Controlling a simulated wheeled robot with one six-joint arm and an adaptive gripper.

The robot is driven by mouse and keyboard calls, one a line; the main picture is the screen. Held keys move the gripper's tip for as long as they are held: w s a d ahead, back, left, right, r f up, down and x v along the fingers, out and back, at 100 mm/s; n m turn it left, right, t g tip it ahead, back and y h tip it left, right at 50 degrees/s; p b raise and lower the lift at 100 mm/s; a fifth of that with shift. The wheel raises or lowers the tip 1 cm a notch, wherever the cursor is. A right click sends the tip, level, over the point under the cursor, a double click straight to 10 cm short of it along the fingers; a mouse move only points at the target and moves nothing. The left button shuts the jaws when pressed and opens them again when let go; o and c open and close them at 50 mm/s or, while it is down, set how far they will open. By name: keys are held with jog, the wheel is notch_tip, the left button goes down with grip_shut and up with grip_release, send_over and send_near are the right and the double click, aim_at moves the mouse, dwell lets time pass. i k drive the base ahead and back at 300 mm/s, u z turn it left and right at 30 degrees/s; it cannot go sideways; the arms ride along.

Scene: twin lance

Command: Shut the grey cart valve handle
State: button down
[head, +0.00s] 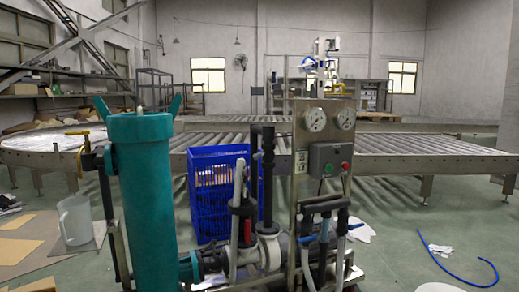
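A cart stands close in front of me with a teal filter housing (148,195) on its left and a steel gauge panel (300,165) on its right. A light grey upright bar or hose (237,190) rises beside a black and red fitting (243,207) in the middle. My gripper is not in view.
A blue crate (208,225) stands behind the cart. Roller conveyors (400,166) run across behind it. A white jug (76,220) and cardboard (25,240) lie at left. A blue hose (450,268) curls on the otherwise fairly open floor at right.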

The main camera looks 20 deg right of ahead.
aim_at(256, 156)
jog(key=k, duration=1.15)
jog(key=z, duration=0.6)
jog(key=i, duration=0.75)
jog(key=z, duration=0.6)
jog(key=i, duration=0.8)
jog(key=u, duration=0.9)
jog(key=i, duration=0.8)
jog(key=u, duration=0.9)
